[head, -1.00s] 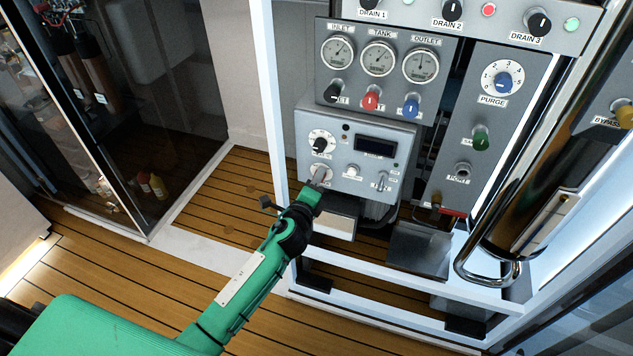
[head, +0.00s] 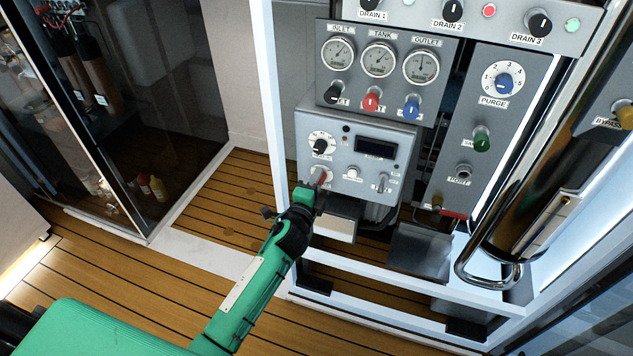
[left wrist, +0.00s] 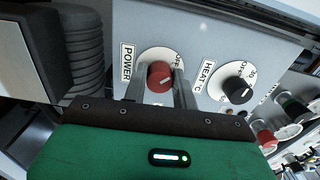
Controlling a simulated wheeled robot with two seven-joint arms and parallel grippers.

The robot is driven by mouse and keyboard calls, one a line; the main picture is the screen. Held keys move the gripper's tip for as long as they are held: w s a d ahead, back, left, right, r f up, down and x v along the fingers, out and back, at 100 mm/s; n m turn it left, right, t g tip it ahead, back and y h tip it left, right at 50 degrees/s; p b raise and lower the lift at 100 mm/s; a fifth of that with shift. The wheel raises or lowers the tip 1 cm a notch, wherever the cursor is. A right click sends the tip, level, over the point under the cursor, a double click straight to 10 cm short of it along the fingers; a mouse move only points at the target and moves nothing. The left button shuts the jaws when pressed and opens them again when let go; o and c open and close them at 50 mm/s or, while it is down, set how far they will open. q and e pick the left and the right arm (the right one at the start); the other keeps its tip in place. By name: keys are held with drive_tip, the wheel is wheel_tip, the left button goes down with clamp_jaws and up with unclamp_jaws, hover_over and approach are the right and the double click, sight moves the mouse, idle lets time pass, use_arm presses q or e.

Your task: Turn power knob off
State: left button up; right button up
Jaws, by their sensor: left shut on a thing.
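The power knob (left wrist: 160,76) is red on a round white dial, next to a label reading POWER in the left wrist view. In the head view the knob (head: 320,176) sits at the lower left of the grey control box (head: 408,140), partly hidden by my gripper. My left gripper (left wrist: 159,88) has one finger on each side of the red knob and is shut on it. In the head view the left gripper (head: 318,188) reaches the box from below. My right gripper is not in view.
The black heat knob (left wrist: 237,90) is close beside the power knob. A digital display (head: 375,147), a white button (head: 353,172) and a toggle switch (head: 382,182) share the box. Gauges and coloured knobs are above. A white frame post (head: 268,100) stands just left.

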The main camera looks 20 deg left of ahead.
use_arm(q)
drive_tip(key=o, duration=1)
drive_tip(key=shift+s+a, duration=0.2)
drive_tip(key=shift+s, duration=6.75)
